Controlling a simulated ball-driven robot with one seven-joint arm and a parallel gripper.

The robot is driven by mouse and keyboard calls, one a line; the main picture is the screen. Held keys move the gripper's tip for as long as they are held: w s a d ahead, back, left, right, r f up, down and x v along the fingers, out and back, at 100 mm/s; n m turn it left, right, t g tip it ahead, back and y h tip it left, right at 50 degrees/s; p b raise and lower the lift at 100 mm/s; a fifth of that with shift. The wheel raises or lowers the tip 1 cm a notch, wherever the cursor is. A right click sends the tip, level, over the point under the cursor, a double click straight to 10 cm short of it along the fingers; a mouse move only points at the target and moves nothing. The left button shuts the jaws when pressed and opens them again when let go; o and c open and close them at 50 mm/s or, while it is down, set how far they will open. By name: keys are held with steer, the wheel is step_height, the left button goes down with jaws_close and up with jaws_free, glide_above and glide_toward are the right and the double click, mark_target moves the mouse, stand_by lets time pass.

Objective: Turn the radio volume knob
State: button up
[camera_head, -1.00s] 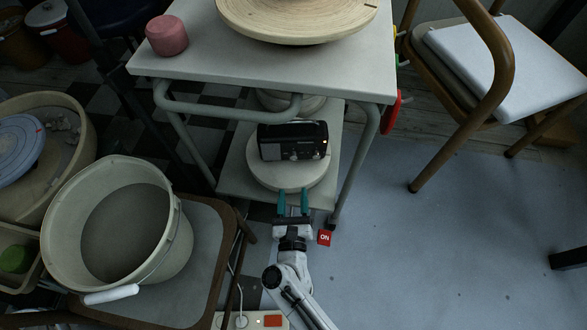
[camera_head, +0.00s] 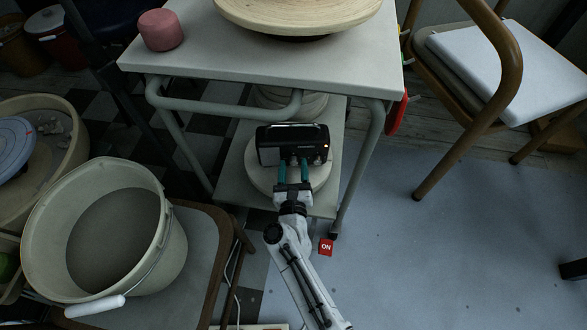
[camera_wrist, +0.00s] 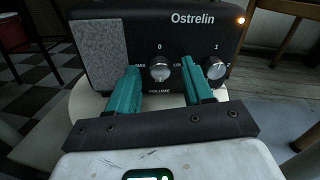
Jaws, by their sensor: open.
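The black radio (camera_head: 293,138) stands on a round pale board (camera_head: 262,178) on the lower shelf of the table. In the wrist view the radio front (camera_wrist: 155,30) shows the name Ostrelin, a lit orange lamp and two silver knobs. The volume knob (camera_wrist: 160,68) is the left one, marked VOLUME below, with its pointer near 0. The other knob (camera_wrist: 215,68) is to its right. My gripper (camera_wrist: 163,80) is open, with teal fingers on either side of the volume knob, the right finger between the two knobs. I cannot tell whether they touch the knob.
The tabletop (camera_head: 200,58) overhangs the shelf, with table legs (camera_head: 358,165) on both sides. A large bucket (camera_head: 105,235) stands on a chair at left. A wooden chair (camera_head: 490,100) is at right.

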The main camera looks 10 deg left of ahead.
jaws_close()
stand_by(0.3)
steer(key=shift+n, duration=0.3)
